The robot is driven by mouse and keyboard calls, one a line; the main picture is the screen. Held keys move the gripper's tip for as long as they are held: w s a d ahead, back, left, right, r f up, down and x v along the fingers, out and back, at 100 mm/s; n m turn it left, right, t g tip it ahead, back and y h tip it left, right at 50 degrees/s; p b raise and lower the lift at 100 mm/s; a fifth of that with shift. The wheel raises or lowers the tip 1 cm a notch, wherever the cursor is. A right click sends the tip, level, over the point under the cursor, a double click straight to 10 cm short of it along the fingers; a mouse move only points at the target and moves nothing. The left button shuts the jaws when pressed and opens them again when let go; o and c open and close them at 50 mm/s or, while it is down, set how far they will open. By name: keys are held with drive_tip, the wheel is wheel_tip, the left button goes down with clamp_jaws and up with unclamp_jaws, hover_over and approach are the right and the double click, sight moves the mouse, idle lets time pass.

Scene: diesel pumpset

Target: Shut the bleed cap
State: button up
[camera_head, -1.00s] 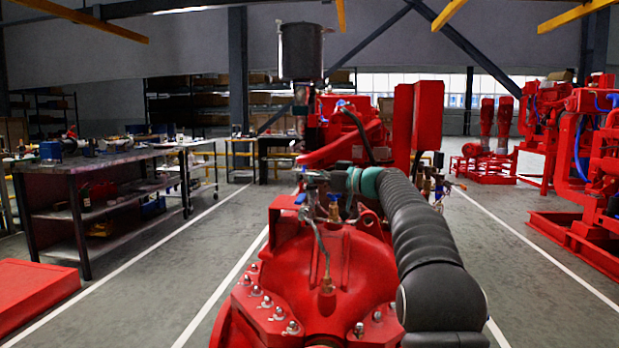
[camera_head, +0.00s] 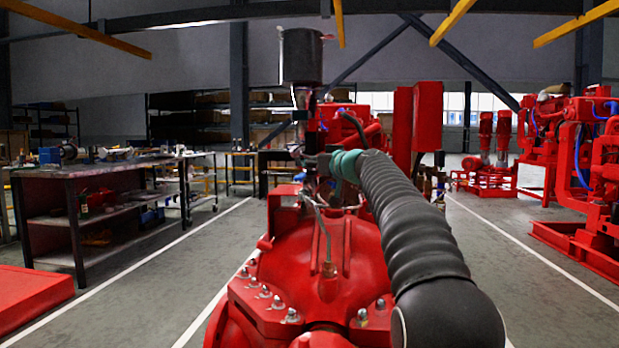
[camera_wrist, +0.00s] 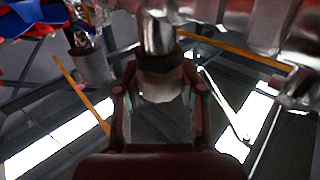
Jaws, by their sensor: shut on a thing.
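My gripper (camera_wrist: 160,92) is shut on a rounded, dull beige-and-brown cap (camera_wrist: 162,72), which I take to be the bleed cap. One finger is on each side of it in the wrist view. A shiny metal stem or fitting (camera_wrist: 157,34) meets the cap from above in that view. In the head view my gripper (camera_head: 312,163) is small and dark above the red pump casing (camera_head: 365,255), at the end of my ribbed black arm. The cap cannot be made out there, and whether it is fully seated cannot be told.
A thin pipe runs down to a brass fitting (camera_head: 328,269) on the casing.

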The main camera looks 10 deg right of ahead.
drive_tip(key=shift+m+t+h, duration=0.6)
drive_tip(key=shift+m+h, duration=0.5)
drive_tip(key=shift+h, duration=0.6)
drive_tip(key=o, duration=1.2)
drive_tip(key=shift+c, duration=0.2)
drive_tip(key=v, duration=1.2)
